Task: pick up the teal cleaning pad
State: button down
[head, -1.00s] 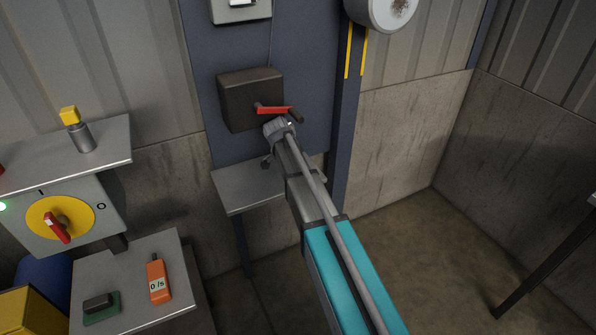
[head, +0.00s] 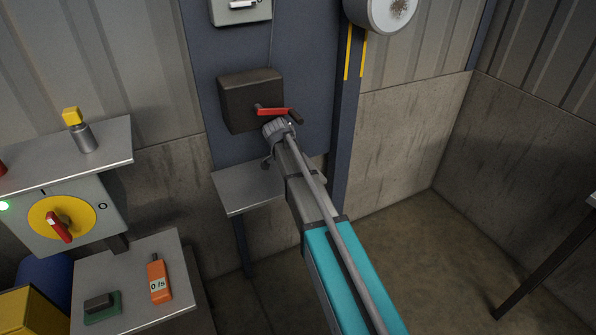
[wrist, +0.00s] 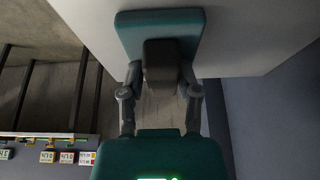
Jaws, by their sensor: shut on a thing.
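In the wrist view the teal cleaning pad (wrist: 128,32) is a flat teal plate with a dark block-shaped grip (wrist: 160,62) standing on it. My gripper (wrist: 160,78) is shut on this dark grip, one finger on each side. The pad lies against or just above a pale grey surface (wrist: 235,35); I cannot tell whether they touch. In the head view my gripper (head: 268,160) is at the small grey shelf (head: 235,190) under a dark wall box, and my arm hides the pad.
The dark box (head: 240,100) with a red lever (head: 273,111) is close behind my wrist. At the lower left, a side table (head: 130,290) holds an orange meter (head: 158,280) and a dark block on a green base (head: 101,308). Floor at right is clear.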

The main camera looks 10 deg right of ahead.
jog(key=shift+s+r+p, duration=0.1)
jog(key=shift+r+p, duration=0.05)
jog(key=shift+p, duration=0.3)
jog(key=s+d, duration=0.2)
jog(key=s, duration=0.6)
jog(key=s+d, duration=0.2)
jog(key=s, duration=0.7)
jog(key=shift+d, duration=0.3)
jog(key=c, duration=1)
grip_release()
grip_shut()
jog(key=shift+d, duration=0.1)
